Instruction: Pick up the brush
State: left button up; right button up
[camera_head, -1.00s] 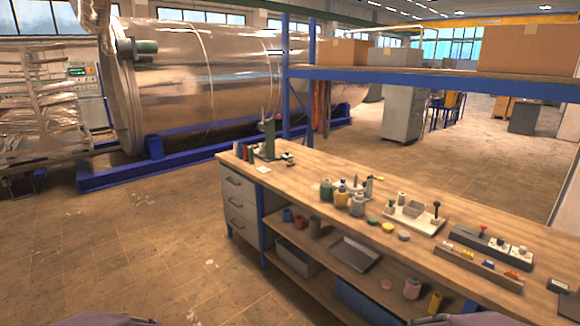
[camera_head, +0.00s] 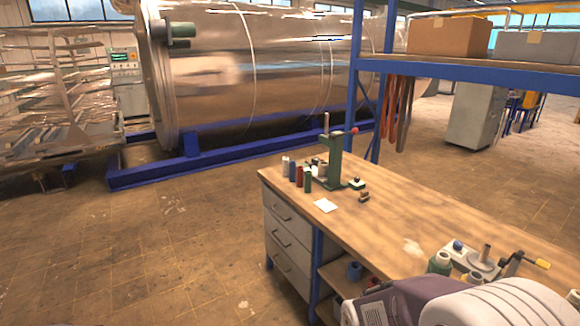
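I cannot pick out a brush for certain. A small brown item (camera_head: 364,196) lies on the workbench (camera_head: 440,207) near the green press, too small to name. A pale, blurred item (camera_head: 412,247) lies farther right on the bench top, and I cannot tell what it is. A purple-grey and white ribbed part of my own arm fills the lower right and hides the bench's near right part. Neither of my grippers shows.
A green press (camera_head: 334,163) stands at the bench's far left end, with several small bottles (camera_head: 297,174) and a white card (camera_head: 325,205) beside it. A hand-crank device (camera_head: 484,262) stands at right. Floor at left is clear.

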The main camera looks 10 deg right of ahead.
aim_at(364, 197)
jog(key=i+z, duration=0.2)
jog(key=i, duration=0.3)
jog(key=i+j+z, duration=0.2)
jog(key=i, duration=0.3)
jog(key=i+j+z, duration=0.15)
jog(key=i, duration=0.3)
jog(key=i+j+z, duration=0.2)
jog(key=i+j, duration=0.15)
jog(key=i, duration=0.15)
jog(key=i+j+z, duration=0.45)
jog(key=i+j, duration=0.05)
jog(key=i, duration=0.1)
